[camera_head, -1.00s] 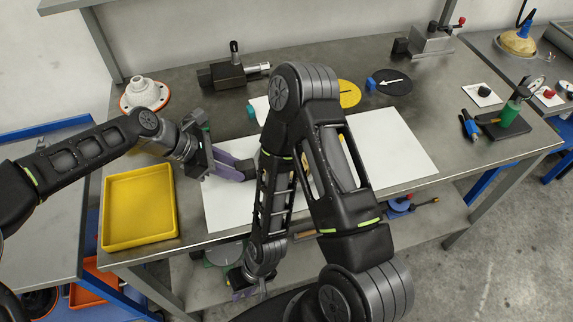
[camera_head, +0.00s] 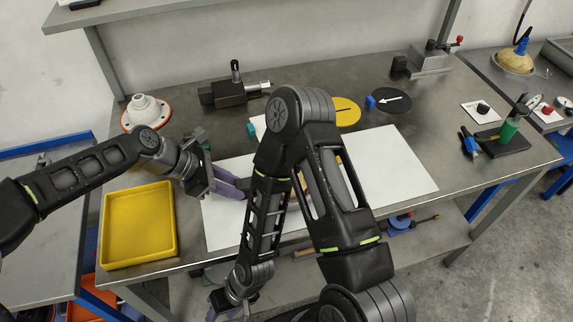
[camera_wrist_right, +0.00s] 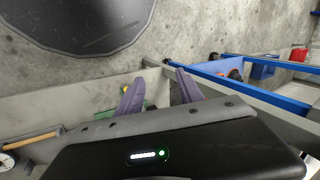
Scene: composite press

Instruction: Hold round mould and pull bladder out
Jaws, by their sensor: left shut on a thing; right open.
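A white domed part with an orange rim (camera_head: 146,112), perhaps the round mould, stands at the back left of the bench. I cannot pick out the bladder with certainty. My left gripper (camera_head: 232,186) is low over the white sheet (camera_head: 400,170), its purple fingers pointing right. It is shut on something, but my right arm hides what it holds. My right gripper (camera_head: 226,306) hangs low at the bench's front edge, away from the sheet. In the right wrist view its two purple fingers (camera_wrist_right: 160,92) are apart with nothing between them.
A yellow tray (camera_head: 139,262) sits at the front left. A dark clamp device (camera_head: 229,93), a yellow disc (camera_head: 346,110) and a black disc with a white arrow (camera_head: 392,99) lie at the back. A green tool on a dark base (camera_head: 508,135) stands right. A shelf lies below the bench.

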